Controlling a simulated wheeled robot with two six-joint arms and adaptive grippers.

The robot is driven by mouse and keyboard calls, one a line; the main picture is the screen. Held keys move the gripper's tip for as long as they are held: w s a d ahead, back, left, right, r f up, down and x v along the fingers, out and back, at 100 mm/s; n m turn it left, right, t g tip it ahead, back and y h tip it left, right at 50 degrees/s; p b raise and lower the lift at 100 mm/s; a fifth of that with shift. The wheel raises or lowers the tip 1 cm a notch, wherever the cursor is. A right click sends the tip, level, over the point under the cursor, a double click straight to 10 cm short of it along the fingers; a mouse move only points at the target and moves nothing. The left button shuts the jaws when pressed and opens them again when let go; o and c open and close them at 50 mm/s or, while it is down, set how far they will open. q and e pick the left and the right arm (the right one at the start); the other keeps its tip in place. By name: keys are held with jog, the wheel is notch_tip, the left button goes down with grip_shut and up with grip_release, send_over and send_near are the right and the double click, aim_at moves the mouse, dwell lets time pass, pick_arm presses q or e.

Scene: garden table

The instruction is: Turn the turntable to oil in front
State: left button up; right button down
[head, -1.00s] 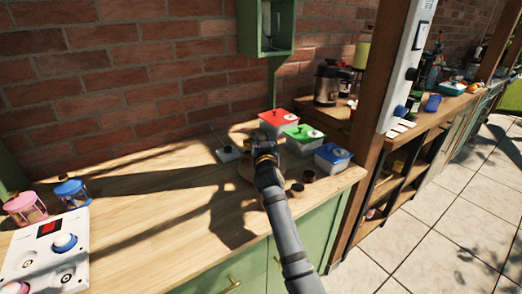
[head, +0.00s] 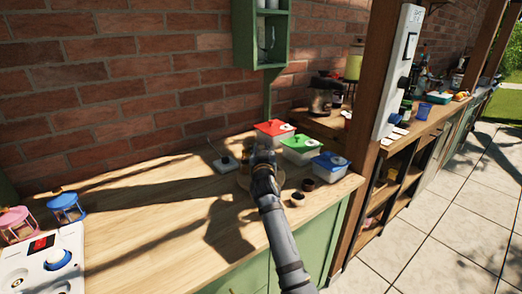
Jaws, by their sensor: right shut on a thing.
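The turntable (head: 246,182) is a round wooden piece on the counter, mostly hidden behind my right gripper and forearm. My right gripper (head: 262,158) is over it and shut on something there. My own arm hides the fingertips, so I cannot tell which part is held. I cannot make out the oil or any label on the turntable. My left gripper is not in view.
Containers with red (head: 273,128), green (head: 302,143) and blue (head: 331,161) lids stand right of the turntable. Two small dark-topped cups (head: 308,185) sit near the counter's front edge. The middle of the counter (head: 150,215) is clear.

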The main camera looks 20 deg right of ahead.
jog(key=shift+f, duration=0.4)
jog(key=c, duration=1.5)
grip_release()
jog(key=o, duration=0.4)
jog(key=shift+s+r, duration=0.1)
jog(key=shift+r, duration=0.05)
jog(key=shift+o, duration=0.2)
jog(key=shift+r, duration=0.15)
notch_tip(320, 180, up, 10)
jog(key=shift+f, duration=0.1)
